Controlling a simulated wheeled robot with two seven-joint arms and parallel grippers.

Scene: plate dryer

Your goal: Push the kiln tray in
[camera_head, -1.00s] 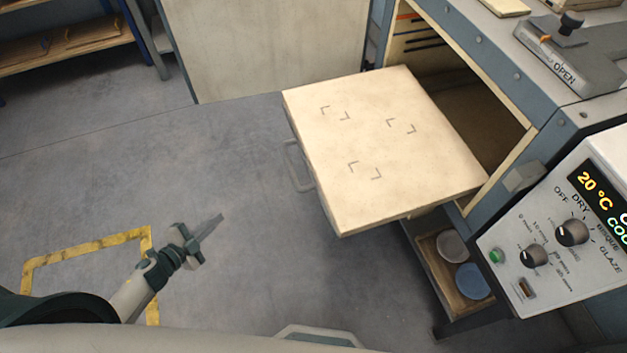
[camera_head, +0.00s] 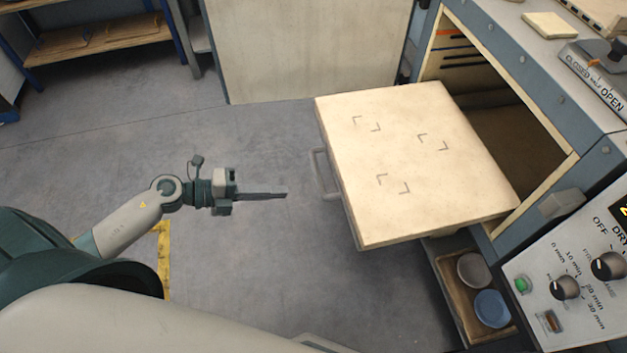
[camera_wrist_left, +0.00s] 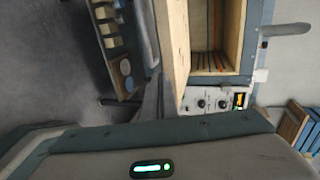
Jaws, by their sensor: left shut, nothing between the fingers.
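The kiln tray (camera_head: 415,205) is a square cream slab with corner marks on top, pulled well out of the kiln's open front (camera_head: 515,130). A grey handle (camera_head: 320,174) is on its left edge. My left gripper (camera_head: 284,195) is shut and empty, pointing right at the handle, with a small gap between its tips and the tray. The left wrist view shows the kiln opening (camera_wrist_left: 212,40) and a pale slab beside it, probably the tray (camera_wrist_left: 176,45). My right gripper is not in view.
The control panel (camera_head: 570,285) is at the lower right of the kiln. A lower shelf (camera_head: 460,295) holds a grey and a blue round piece. A large pale panel (camera_head: 310,45) stands behind. A shelf (camera_head: 95,40) is at the far left. The floor around my left gripper is clear.

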